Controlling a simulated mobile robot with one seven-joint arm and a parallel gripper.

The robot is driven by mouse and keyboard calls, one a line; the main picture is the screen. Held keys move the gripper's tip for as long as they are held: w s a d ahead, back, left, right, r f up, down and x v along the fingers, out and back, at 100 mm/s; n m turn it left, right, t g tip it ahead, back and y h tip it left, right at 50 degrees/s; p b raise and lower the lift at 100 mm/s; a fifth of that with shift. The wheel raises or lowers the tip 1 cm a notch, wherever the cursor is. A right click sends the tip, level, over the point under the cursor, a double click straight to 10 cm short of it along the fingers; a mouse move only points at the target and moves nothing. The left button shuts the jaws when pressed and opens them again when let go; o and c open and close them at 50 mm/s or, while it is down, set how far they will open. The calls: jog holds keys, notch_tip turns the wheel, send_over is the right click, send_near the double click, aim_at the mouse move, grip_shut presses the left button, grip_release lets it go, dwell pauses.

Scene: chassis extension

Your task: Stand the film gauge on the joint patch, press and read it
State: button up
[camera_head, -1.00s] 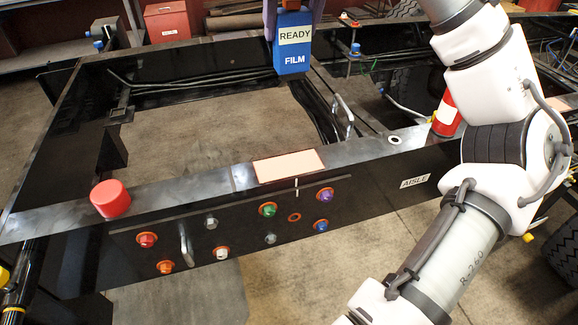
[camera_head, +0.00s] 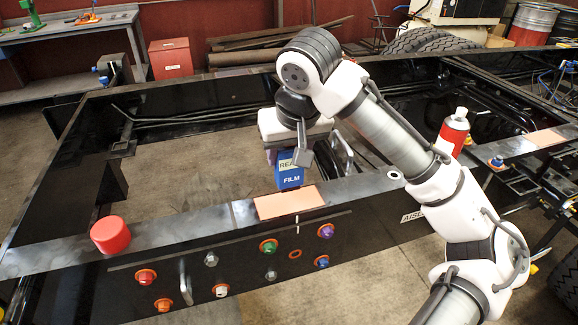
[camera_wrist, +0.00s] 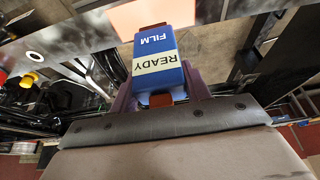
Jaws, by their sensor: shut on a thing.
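The film gauge (camera_head: 289,177) is a blue block with a cream READY label and the word FILM. My gripper (camera_head: 290,152) is shut on its upper part, largely hidden by my wrist. In the wrist view the gauge (camera_wrist: 155,62) sits between the two purple fingers of my gripper (camera_wrist: 160,92). The joint patch (camera_head: 289,203) is a pale orange rectangle on the frame's near rail. The gauge's lower end appears just behind the patch's far edge in the head view. In the wrist view the patch (camera_wrist: 150,14) lies beyond it. I cannot tell whether they touch.
A red round cap (camera_head: 110,236) stands on the rail at left. A red spray can (camera_head: 453,133) stands at right, near my arm. Coloured bolts and a handle (camera_head: 185,282) line the rail's front face. A second orange patch (camera_head: 540,141) lies on the right rail.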

aim_at(289, 168)
jog(key=shift+f, duration=2)
jog(key=shift+f, duration=0.2)
jog(key=o, duration=1.1)
jog(key=shift+r, duration=0.15)
jog(key=b+v, duration=0.1)
jog(key=v, duration=1.1)
jog(key=shift+r, duration=0.1)
